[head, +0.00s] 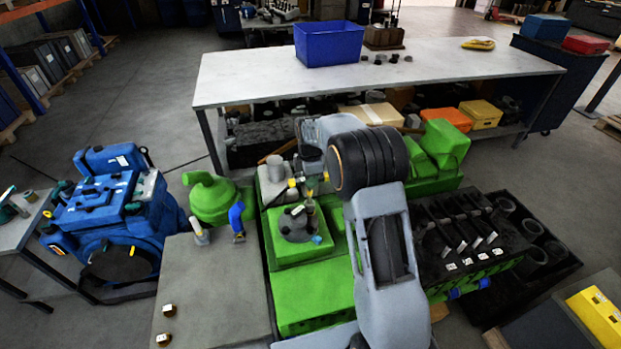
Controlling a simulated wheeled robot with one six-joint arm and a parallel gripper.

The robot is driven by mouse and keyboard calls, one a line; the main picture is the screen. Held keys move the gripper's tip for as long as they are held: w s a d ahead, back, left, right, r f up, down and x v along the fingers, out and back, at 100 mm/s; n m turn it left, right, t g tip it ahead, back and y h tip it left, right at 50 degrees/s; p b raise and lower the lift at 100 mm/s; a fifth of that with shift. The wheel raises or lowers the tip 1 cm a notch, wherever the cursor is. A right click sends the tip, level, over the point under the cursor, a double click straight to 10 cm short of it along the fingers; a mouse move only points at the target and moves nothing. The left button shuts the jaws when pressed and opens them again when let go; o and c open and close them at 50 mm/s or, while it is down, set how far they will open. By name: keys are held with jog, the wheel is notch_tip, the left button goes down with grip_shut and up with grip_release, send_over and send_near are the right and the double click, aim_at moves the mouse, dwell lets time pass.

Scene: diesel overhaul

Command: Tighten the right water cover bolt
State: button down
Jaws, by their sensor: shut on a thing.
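The water cover (297,226) is a dark grey round piece on top of a bright green engine block (297,250). My gripper (310,199) reaches down over the cover's right side from the grey wrist above. It appears shut on the right water cover bolt, which its fingers mostly hide. A small pale bolt head (297,210) shows to the left of the fingers. I cannot tell from this view how far the held bolt is seated.
A grey bench (215,290) at the left holds two brass nuts (168,310), a white-topped tool (199,231) and a blue tool (237,221). A row of black parts (465,235) lies right of my arm. Behind stands a long table (240,80) with a blue bin (331,44).

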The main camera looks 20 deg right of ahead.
jog(key=n, duration=1.2)
dwell(0.4)
